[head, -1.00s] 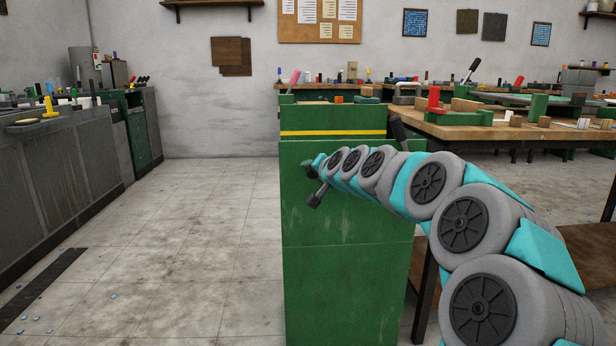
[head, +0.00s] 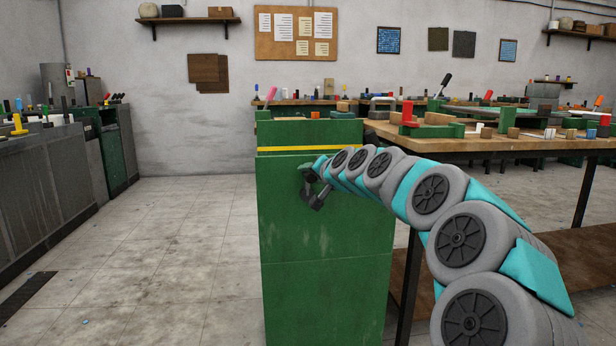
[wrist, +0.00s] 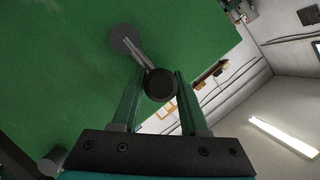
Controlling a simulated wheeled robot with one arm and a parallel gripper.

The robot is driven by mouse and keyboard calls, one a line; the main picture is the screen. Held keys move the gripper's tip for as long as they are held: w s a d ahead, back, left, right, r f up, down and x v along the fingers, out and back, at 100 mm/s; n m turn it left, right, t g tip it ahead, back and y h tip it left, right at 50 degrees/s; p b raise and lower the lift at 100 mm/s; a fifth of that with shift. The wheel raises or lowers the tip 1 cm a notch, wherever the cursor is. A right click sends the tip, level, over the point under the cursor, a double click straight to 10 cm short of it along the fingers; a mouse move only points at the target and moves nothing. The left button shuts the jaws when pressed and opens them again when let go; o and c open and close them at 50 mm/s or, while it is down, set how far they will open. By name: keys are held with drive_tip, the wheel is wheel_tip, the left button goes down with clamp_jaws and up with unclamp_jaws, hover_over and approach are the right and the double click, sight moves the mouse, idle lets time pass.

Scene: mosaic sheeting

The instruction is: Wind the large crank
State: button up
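The large crank (wrist: 123,38) is on the flat green face of the cabinet (head: 325,290). In the wrist view its round grey hub is at upper left, and a short grey arm slants to a round dark handle (wrist: 160,84) seen end-on. My gripper (wrist: 160,76) has one finger on each side of this handle. The handle fills the gap and the fingers appear closed against it. In the head view my arm reaches left to the cabinet's upper front. The dark parts there (head: 313,188) are small, and crank and gripper are hard to separate.
A wooden workbench (head: 480,148) with blocks and clamps stands behind and right of my arm. Grey cabinets (head: 50,185) line the left side. The tiled floor (head: 170,250) between them and the green cabinet is open. A dark strip lies on the floor at lower left.

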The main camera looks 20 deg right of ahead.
drive_tip(key=o, duration=0.4)
drive_tip(key=v, duration=0.7)
drive_tip(key=s+a+f+n+g+y+p, duration=0.1)
drive_tip(key=s+a+f+n+g, duration=0.1)
drive_tip(key=s+a+f, duration=0.4)
drive_tip(key=s+a+f+n+g+y+p, duration=0.1)
drive_tip(key=s+a+f+n+g, duration=0.2)
drive_tip(key=a, duration=0.5)
drive_tip(key=s+a+f+n+g+y+p, duration=0.1)
drive_tip(key=s+a+f+g, duration=0.15)
drive_tip(key=s+a, duration=0.4)
drive_tip(key=s+f+n+g+h+p, duration=0.1)
drive_tip(key=s+f+g, duration=0.2)
drive_tip(key=s, duration=0.7)
drive_tip(key=s+f+n+g+h+p, duration=0.1)
drive_tip(key=s+f+g, duration=0.2)
drive_tip(key=s, duration=0.7)
drive_tip(key=s+f+n+g+h+p, duration=0.1)
drive_tip(key=s+f+g, duration=0.2)
drive_tip(key=s+f, duration=0.3)
drive_tip(key=s, duration=0.4)
drive_tip(key=shift+s+a+f, duration=0.15)
drive_tip(key=shift+s+f, duration=0.15)
drive_tip(key=shift+f, duration=0.1)
